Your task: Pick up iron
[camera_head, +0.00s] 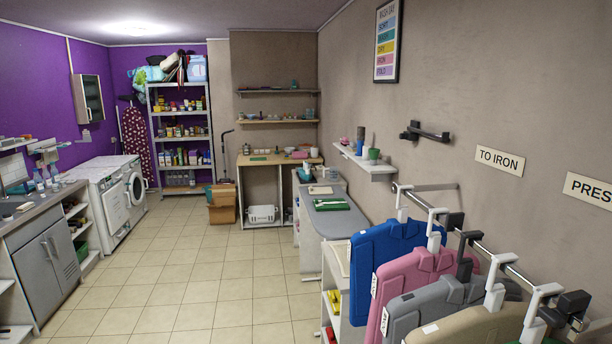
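I cannot clearly make out an iron in the head view. A grey-topped, board-like surface (335,224) stands right of the middle, with a flat green item (331,204) on it that is too small to name surely. A "TO IRON" sign (500,161) is on the right wall. Below it a metal rail (500,256) carries blue (385,250), pink (415,285), grey (435,305) and tan garment-like pieces on white hangers. Neither of my grippers can be made out in this view.
A counter with grey cabinet doors (48,262) and white machines (112,200) line the left. A stocked shelf rack (182,145) and a cardboard box (221,204) stand at the back. A wall shelf (366,162) juts out at right. The tiled floor (195,275) is clear in the middle.

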